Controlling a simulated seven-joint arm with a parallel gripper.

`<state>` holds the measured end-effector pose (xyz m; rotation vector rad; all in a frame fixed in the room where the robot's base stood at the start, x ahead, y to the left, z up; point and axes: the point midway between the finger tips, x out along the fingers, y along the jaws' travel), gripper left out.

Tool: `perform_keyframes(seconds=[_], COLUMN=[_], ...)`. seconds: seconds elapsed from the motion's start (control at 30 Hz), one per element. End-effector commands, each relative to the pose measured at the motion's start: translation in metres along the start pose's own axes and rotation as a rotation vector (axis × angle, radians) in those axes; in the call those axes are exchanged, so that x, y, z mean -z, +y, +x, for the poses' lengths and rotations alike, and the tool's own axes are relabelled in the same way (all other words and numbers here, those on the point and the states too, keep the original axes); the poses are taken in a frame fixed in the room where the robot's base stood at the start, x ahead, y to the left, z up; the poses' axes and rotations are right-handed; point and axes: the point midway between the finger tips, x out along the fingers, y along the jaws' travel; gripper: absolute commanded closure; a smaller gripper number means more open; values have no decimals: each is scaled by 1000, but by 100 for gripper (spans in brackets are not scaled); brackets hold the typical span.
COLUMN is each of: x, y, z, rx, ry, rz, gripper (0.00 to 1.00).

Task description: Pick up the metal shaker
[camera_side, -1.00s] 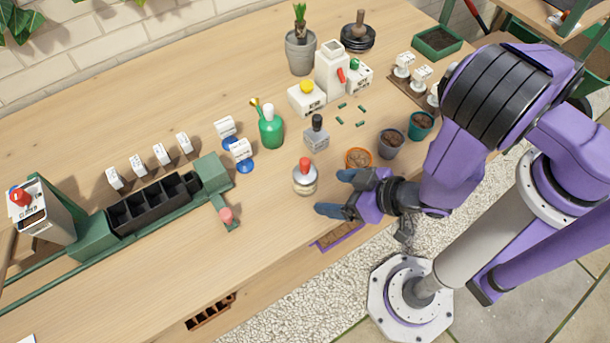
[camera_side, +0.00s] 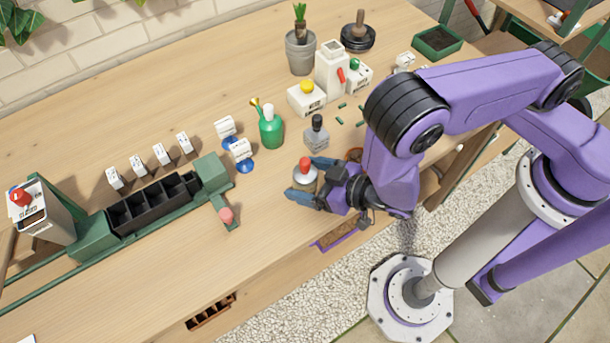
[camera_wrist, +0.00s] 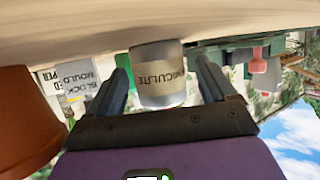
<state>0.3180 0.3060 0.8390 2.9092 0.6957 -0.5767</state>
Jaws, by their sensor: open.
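The metal shaker (camera_side: 304,178) stands upright on the bench, a silvery can with a red top. In the wrist view the shaker (camera_wrist: 160,72) is upside down in the picture, with lettering that reads in part "MICULITE". My gripper (camera_side: 313,180) is open and low over the bench, with one dark blue finger on each side of the shaker. In the wrist view the gripper (camera_wrist: 164,82) shows the can between its fingers, with a visible gap on both sides. Its red top is out of sight there.
A terracotta pot (camera_wrist: 25,125) stands close beside my gripper, mostly hidden in the side view. A grey block mould (camera_side: 316,134) stands behind the shaker. A green bottle (camera_side: 270,130) and a green rail with a black tray (camera_side: 150,204) are to the left.

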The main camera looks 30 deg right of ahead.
Motion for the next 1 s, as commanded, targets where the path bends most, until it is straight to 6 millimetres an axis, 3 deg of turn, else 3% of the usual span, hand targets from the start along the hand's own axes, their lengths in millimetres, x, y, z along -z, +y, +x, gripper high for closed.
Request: perform_keyframes(seconds=[0.33,0.5,1.0], x=[0,0,8], y=[0,0,0], z=[7,7,4], rx=[0,0,0], ry=[0,0,1], rz=[-1,-2,0], gripper=[19,74,75])
